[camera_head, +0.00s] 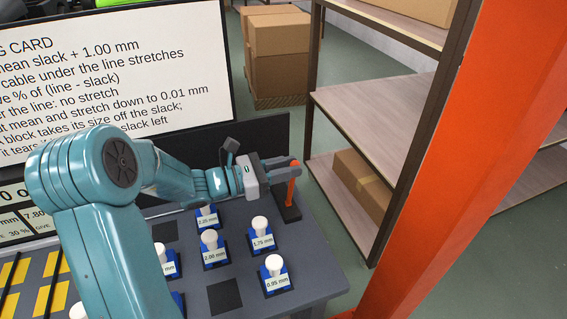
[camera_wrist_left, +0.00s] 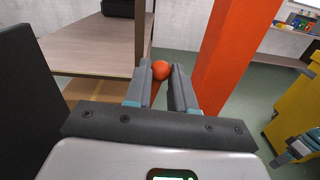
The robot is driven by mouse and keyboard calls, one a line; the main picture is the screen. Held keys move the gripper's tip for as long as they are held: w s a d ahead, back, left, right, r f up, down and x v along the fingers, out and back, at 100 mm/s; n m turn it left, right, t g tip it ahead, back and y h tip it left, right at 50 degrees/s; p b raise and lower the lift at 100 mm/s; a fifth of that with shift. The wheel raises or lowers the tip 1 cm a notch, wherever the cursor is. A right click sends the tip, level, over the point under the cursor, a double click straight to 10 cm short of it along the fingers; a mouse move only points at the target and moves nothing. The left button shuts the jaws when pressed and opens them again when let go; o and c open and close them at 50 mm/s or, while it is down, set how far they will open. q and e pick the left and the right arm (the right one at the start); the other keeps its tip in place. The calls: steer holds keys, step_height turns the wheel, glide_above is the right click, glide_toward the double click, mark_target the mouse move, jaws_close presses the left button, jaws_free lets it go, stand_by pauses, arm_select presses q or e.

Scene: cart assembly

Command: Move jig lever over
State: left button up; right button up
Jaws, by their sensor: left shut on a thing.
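The jig lever (camera_head: 291,190) is an orange upright bar with a round orange knob, on a dark base at the right back corner of the grey table. My left gripper (camera_head: 286,164) is at the lever's top, shut on the knob. In the left wrist view the orange knob (camera_wrist_left: 161,69) sits between the two fingers of the left gripper (camera_wrist_left: 160,80). The lower part of the lever is mostly hidden there. My right gripper is not seen in the head view; a teal arm part shows at the right edge of the left wrist view.
Several blue blocks with white knobs and size labels, such as the 1.75 mm block (camera_head: 262,241), stand on the table (camera_head: 315,265). A large text card (camera_head: 110,75) stands behind. An orange post (camera_head: 440,160) and wooden shelves (camera_head: 375,115) are to the right.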

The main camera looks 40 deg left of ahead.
arm_select(q)
steer(key=shift+s+d+f, duration=0.15)
steer(key=shift+s+d, duration=0.2)
steer(key=shift+d, duration=0.35)
steer(key=shift+s+d+f+b, duration=0.25)
steer(key=shift+d+b, duration=0.15)
steer(key=shift+d, duration=0.1)
steer(key=shift+s+d+f+b, duration=0.25)
steer(key=shift+d+b, duration=0.15)
steer(key=shift+d, duration=0.1)
steer(key=shift+r, duration=0.1)
steer(key=o, duration=0.9)
